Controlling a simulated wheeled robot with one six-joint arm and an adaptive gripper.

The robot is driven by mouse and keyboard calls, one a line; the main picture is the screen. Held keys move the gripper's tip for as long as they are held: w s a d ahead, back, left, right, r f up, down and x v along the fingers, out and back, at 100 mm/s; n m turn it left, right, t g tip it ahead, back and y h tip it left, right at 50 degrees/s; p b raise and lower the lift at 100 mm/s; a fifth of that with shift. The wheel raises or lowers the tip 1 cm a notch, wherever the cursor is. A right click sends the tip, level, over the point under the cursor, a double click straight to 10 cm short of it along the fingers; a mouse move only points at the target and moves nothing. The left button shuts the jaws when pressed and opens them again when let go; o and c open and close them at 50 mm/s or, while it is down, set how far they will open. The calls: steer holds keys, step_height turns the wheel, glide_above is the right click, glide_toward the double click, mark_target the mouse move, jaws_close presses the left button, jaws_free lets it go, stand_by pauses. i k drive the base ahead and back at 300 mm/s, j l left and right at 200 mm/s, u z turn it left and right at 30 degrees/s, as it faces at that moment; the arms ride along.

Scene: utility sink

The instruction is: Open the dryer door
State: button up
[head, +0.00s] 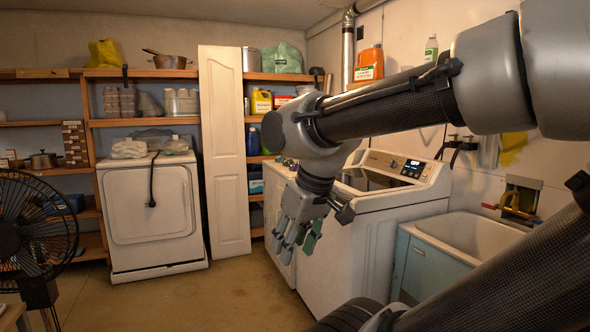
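A white appliance (280,215) stands in the right-hand row behind my gripper, and its front is partly hidden by my gripper and arm. Another white appliance (150,205) stands at the back left with a large closed panel on its front and a black cord hanging over it. No label shows which one is the dryer. My gripper (296,240) points down in front of the right-hand row, with its grey, teal-padded fingers spread open and empty. I cannot tell whether it touches the appliance front behind it.
A top-loading washer (385,215) and a utility sink (445,265) stand at the right. A black fan (35,235) stands at the left. A loose white door panel (224,150) leans against the shelves (140,122). The middle floor (215,290) is clear.

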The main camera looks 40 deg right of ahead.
mark_target(274, 192)
steer(key=i+l+z, duration=0.3)
steer(key=i, duration=0.6)
steer(key=i+z, duration=0.25)
steer(key=i, duration=1.75)
steer(key=i+z, duration=0.1)
steer(key=i, duration=1)
steer(key=i+j+z, duration=0.2)
steer(key=i+z, duration=0.2)
steer(key=i, duration=0.15)
steer(key=i+j+z, duration=0.4)
steer(key=i, duration=0.15)
steer(key=i+j+z, duration=0.4)
steer(key=i+j, duration=0.05)
steer(key=i, duration=0.05)
